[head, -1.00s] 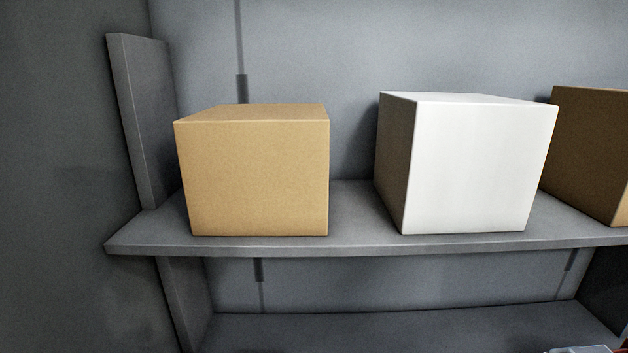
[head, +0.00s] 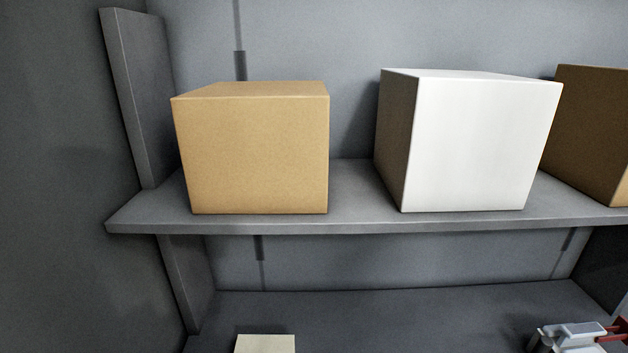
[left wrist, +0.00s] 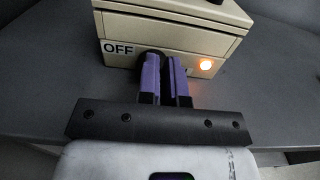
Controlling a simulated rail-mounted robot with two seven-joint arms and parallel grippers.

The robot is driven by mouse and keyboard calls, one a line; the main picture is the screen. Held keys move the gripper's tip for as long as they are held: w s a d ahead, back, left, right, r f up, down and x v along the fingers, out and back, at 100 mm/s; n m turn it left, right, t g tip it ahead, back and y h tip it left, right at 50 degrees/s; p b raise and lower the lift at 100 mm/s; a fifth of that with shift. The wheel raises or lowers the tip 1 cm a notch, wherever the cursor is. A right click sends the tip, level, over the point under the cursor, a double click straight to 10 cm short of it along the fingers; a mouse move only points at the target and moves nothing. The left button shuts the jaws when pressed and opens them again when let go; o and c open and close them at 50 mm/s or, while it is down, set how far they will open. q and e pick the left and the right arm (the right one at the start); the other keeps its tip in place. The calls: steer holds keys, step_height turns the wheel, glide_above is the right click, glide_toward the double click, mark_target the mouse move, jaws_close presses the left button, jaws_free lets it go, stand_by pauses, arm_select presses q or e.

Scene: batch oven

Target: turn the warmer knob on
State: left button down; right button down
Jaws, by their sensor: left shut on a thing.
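The warmer (left wrist: 178,35) is a beige box in the left wrist view, with an "OFF" label (left wrist: 119,49) on the left of its front and a glowing orange light (left wrist: 206,65) on the right. My left gripper (left wrist: 163,63) has its purple fingers at the middle of that front, shut on a dark knob (left wrist: 152,51) that they mostly hide. The knob's pointing direction cannot be seen. A beige top (head: 265,344), likely the warmer's, shows at the bottom edge of the head view. My right gripper is in neither view.
A grey shelf (head: 350,222) above holds a tan box (head: 255,155), a white box (head: 475,145) and a brown box (head: 590,135). A pale device with red parts (head: 575,338) sits at the lower right. The lower grey surface (head: 410,315) between is clear.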

arm_select(q)
steer(key=shift+w+r, duration=0.2)
steer(key=shift+r, duration=0.2)
steer(key=shift+d+r+p, duration=0.15)
steer(key=shift+r+p, duration=0.2)
steer(key=shift+p, duration=0.1)
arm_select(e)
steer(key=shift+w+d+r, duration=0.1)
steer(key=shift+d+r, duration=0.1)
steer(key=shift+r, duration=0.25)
arm_select(q)
steer(key=shift+s+r, duration=0.25)
steer(key=shift+s, duration=0.35)
steer(key=s, duration=0.3)
steer(key=shift+s+f+p, duration=0.15)
steer(key=shift+f+p, duration=0.15)
steer(key=shift+p, duration=0.1)
steer(key=shift+s, duration=0.45)
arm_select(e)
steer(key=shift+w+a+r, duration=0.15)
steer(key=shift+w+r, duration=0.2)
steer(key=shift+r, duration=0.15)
